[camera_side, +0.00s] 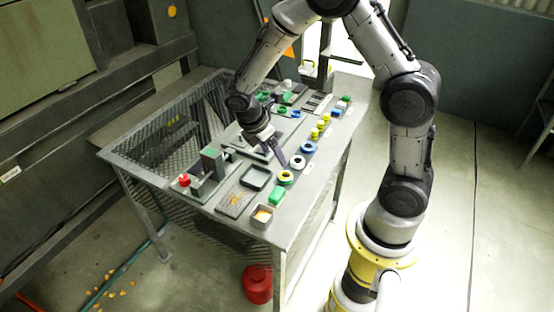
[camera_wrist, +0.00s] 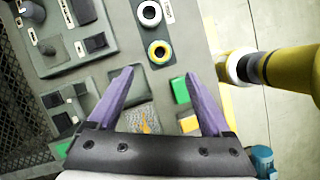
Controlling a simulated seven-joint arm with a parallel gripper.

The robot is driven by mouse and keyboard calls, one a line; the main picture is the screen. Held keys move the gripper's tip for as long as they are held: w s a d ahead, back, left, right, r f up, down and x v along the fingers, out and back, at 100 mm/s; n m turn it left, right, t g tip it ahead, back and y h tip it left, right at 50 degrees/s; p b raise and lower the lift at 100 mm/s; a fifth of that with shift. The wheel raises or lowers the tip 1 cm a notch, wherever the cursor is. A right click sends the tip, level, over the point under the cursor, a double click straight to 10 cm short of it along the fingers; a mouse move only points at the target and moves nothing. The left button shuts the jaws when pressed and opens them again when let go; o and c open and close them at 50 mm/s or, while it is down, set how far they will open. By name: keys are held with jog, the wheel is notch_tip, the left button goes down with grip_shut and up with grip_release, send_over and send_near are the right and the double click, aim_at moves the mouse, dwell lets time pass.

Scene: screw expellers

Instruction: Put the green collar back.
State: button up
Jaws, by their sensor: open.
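My gripper (camera_side: 280,157) is open and empty above the table, its two purple fingers apart in the wrist view (camera_wrist: 160,74). A green ring-shaped part (camera_side: 283,111) lies among parts at the far end of the table; I cannot tell for sure that it is the collar.
A black-and-white ring (camera_side: 297,162) and blue ring (camera_side: 308,147) line the right edge with several yellow parts (camera_side: 322,126). A red-capped fixture (camera_side: 184,180) is left.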

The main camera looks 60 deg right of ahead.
jog(key=s+a+r+m+t+y, duration=0.2)
jog(key=s+a+r+m+t, duration=0.1)
jog(key=s+r+m, duration=0.3)
jog(key=s+a+r+m+t+y, duration=0.2)
jog(key=s+a+r+m+t, duration=0.2)
jog(key=s+r+m, duration=0.3)
jog(key=s+a+r, duration=0.1)
jog(key=s+r, duration=0.2)
jog(key=r, duration=0.3)
jog(key=shift+s+a+m, duration=0.25)
jog(key=shift+s+m, duration=0.05)
